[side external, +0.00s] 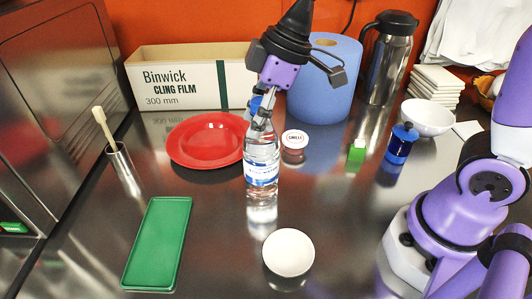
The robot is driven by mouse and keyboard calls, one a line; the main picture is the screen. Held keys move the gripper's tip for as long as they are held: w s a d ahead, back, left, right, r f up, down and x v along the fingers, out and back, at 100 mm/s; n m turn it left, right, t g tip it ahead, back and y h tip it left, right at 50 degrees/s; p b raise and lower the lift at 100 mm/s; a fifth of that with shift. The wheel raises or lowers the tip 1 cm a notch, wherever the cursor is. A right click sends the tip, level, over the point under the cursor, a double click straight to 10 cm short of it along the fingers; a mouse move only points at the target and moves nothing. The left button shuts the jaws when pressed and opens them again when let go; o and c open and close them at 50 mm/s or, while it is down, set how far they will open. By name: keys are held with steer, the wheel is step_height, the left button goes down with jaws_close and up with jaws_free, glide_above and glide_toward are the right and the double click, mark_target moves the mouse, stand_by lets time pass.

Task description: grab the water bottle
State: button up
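A clear water bottle (261,160) with a white and blue label stands upright near the middle of the steel counter. My gripper (261,122) points down at the top of the bottle, with its fingers at the neck. A blue patch, which looks like the cap, shows beside the fingers. The fingers overlap the bottle's neck in this view. I cannot tell whether they touch it or how far they are closed.
A red plate (208,140) lies left behind the bottle, and a small lidded tub (294,140) stands close at its right. A white bowl (288,253) is in front, a green tray (158,243) front left. A cling film box (185,88) and blue roll (325,90) stand behind.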

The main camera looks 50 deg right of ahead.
jaws_close()
